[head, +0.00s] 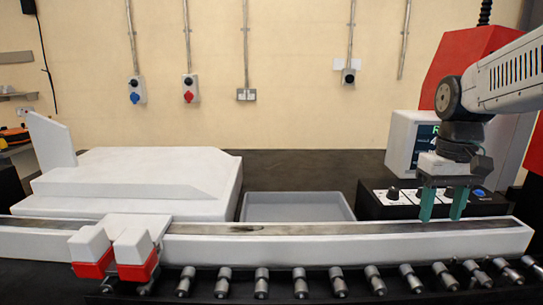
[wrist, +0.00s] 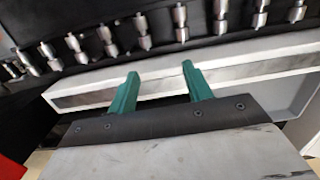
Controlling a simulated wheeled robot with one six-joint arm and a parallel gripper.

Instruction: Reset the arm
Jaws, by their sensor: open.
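My gripper (head: 441,205) hangs from my arm at the right in the head view, with its two green fingers pointing down and apart. It is open and nothing shows between the fingers. The fingertips overlap the right part of a long white rail (head: 345,247) in the picture; I cannot tell whether they touch it. In the wrist view my gripper (wrist: 158,82) shows both green fingers spread, with the white rail (wrist: 240,68) beyond them.
A control box with knobs (head: 376,203) and a monitor (head: 401,140) stand behind my gripper. A grey tray (head: 297,207) lies at the middle. A white machine block (head: 150,170) and red-and-white clamp (head: 118,248) are at left. Several metal rollers (head: 300,283) line the front.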

